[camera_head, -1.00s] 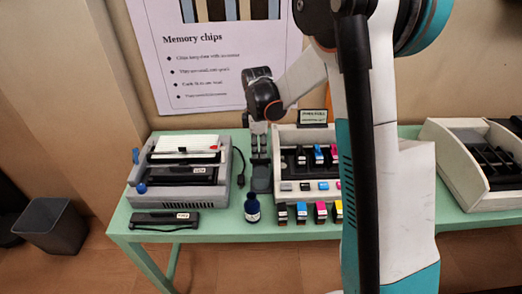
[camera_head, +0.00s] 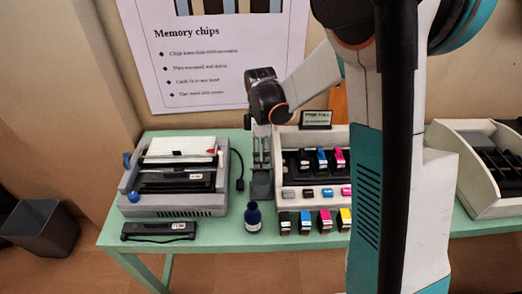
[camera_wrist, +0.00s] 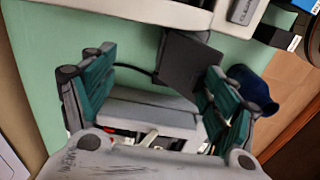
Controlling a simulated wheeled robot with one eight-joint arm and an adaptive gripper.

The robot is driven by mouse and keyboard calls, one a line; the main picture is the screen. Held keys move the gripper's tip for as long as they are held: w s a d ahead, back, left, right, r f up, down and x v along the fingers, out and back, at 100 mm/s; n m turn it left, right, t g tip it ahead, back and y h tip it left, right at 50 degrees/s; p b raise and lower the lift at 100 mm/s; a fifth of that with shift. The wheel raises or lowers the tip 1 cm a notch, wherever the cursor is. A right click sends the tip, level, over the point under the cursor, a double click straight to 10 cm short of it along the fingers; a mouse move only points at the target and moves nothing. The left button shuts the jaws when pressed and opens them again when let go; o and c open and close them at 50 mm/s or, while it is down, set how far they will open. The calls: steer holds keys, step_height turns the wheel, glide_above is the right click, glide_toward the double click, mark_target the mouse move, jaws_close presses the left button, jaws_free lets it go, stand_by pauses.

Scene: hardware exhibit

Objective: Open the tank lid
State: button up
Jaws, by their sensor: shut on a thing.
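A dark grey tank part (camera_head: 262,186), which seems to be the tank with its lid, stands at the left side of the white ink printer (camera_head: 285,172). My gripper (camera_head: 261,164) points down right over it. In the wrist view a dark flat panel (camera_wrist: 190,66), apparently the lid, lies between the tips of my gripper (camera_wrist: 160,64), near the right teal finger. My gripper is shut on this panel. How far the lid is raised cannot be told. The panel's lower part is hidden behind the fingers.
A dark blue bottle (camera_head: 253,217) stands in front of the tank. Several ink cartridges (camera_head: 326,221) line the table front. A grey device (camera_head: 180,180) with a cable is at the left, a white tray unit (camera_head: 470,180) at the right. Bare green table (camera_head: 215,243) shows at the front.

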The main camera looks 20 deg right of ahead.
steer(key=shift+c, duration=0.5)
steer(key=shift+w+d+r+p, duration=0.25)
steer(key=shift+w+r+p, duration=0.35)
steer(key=shift+w+r, duration=0.25)
steer(key=shift+c, duration=1.3)
steer(key=shift+w+d+r, duration=0.1)
steer(key=shift+w+r, duration=0.25)
steer(key=c, duration=0.4)
steer(key=shift+w+d+r+p, duration=0.45)
steer(key=shift+w+r+p, duration=0.5)
steer(key=shift+w+r, duration=0.45)
steer(key=shift+w+d+r+p, duration=0.5)
steer(key=shift+w+r+p, duration=0.45)
steer(key=shift+w+r, duration=0.5)
steer(key=shift+w+d+r+p, duration=0.45)
steer(key=shift+w+r+p, duration=0.5)
steer(key=shift+w+r, duration=0.45)
steer(key=shift+c, duration=0.2)
steer(key=shift+r, duration=0.1)
step_height(320, 180, up, 12)
